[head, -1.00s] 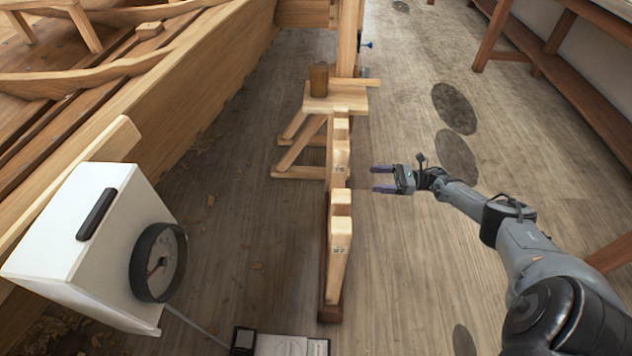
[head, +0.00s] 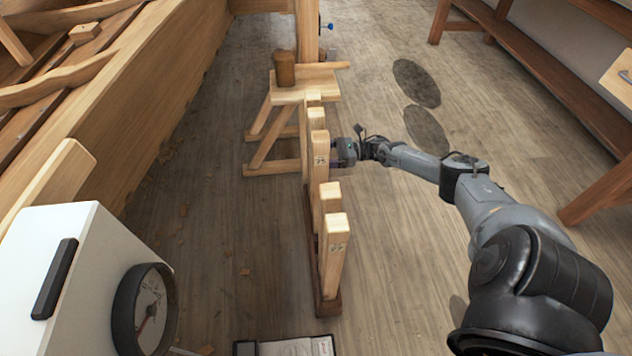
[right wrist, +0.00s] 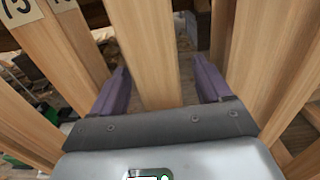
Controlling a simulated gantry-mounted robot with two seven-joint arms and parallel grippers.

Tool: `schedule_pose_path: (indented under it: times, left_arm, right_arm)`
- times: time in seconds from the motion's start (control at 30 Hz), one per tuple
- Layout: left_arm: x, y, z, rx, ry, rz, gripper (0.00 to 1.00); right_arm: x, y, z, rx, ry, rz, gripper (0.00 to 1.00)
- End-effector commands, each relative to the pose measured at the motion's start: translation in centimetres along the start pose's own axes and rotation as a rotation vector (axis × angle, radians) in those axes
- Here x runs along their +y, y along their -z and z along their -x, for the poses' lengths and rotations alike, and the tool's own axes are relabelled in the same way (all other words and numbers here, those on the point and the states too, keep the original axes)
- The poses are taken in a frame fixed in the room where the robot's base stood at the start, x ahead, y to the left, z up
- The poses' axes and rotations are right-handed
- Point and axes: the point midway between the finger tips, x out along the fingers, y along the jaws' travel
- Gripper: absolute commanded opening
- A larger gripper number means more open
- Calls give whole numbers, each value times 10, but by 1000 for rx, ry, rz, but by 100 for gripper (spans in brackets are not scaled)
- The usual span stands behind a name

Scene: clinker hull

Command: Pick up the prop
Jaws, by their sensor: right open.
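Several upright wooden props stand in a row in a narrow dark-based rack (head: 327,306). In the head view, one labelled prop (head: 319,158) stands beside my right gripper (head: 343,153), and a nearer labelled prop (head: 335,244) stands at the front. My right gripper reaches into the row from the right, its fingers hidden behind the props there. In the right wrist view, its purple fingers (right wrist: 159,72) are open, one on each side of a plain wooden prop (right wrist: 147,45). I cannot tell whether they touch it. My left gripper is not in view.
Neighbouring props stand close on both sides of the right gripper, including a labelled one (right wrist: 62,35). A trestle (head: 300,88) with a mallet (head: 284,68) is behind the row. A white box with a dial (head: 146,310) stands front left. Floor right of the rack is open.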

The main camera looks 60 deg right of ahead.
Motion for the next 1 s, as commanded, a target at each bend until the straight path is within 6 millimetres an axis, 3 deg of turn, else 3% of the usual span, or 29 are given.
schedule_pose_path:
  times: [0.23,0.57,1.0]
  left_arm:
    - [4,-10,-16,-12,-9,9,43]
    - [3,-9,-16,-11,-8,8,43]
    - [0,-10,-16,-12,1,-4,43]
  right_arm:
    - [1,6,-31,-3,-2,0,78]
    - [1,4,-37,-1,0,0,78]
    - [1,5,-37,-1,0,0,13]
